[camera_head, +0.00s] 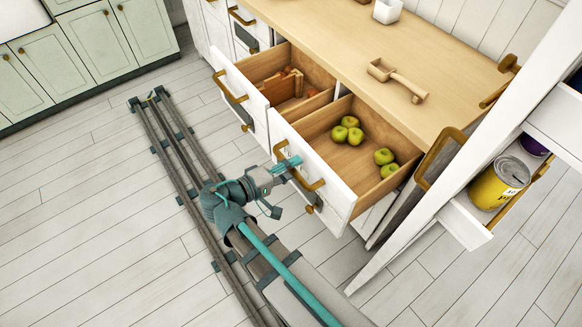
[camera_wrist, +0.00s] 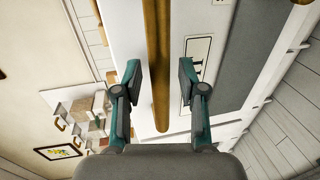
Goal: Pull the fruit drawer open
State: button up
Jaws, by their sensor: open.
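The fruit drawer (camera_head: 352,193) is pulled out from under the wooden counter and holds several green apples (camera_head: 340,135). Its brass handle (camera_head: 312,185) is on the white front. My gripper (camera_head: 288,165) is at this handle, outside the drawer front. In the wrist view, the handle bar (camera_wrist: 157,50) runs between the two open fingers of my gripper (camera_wrist: 159,82), with a visible gap on either side. I see no finger touching the bar.
A neighbouring drawer (camera_head: 259,57) with wooden and orange-brown items also stands open on the left. A wooden scoop (camera_head: 397,80) and white cup (camera_head: 387,10) are on the counter (camera_head: 330,38). At right, a pull-out shelf holds a yellow can (camera_head: 498,183).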

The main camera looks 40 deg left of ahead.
jog(key=shift+s, duration=0.15)
jog(key=v, duration=1.1)
jog(key=shift+s+r, duration=0.15)
jog(key=shift+s, duration=0.2)
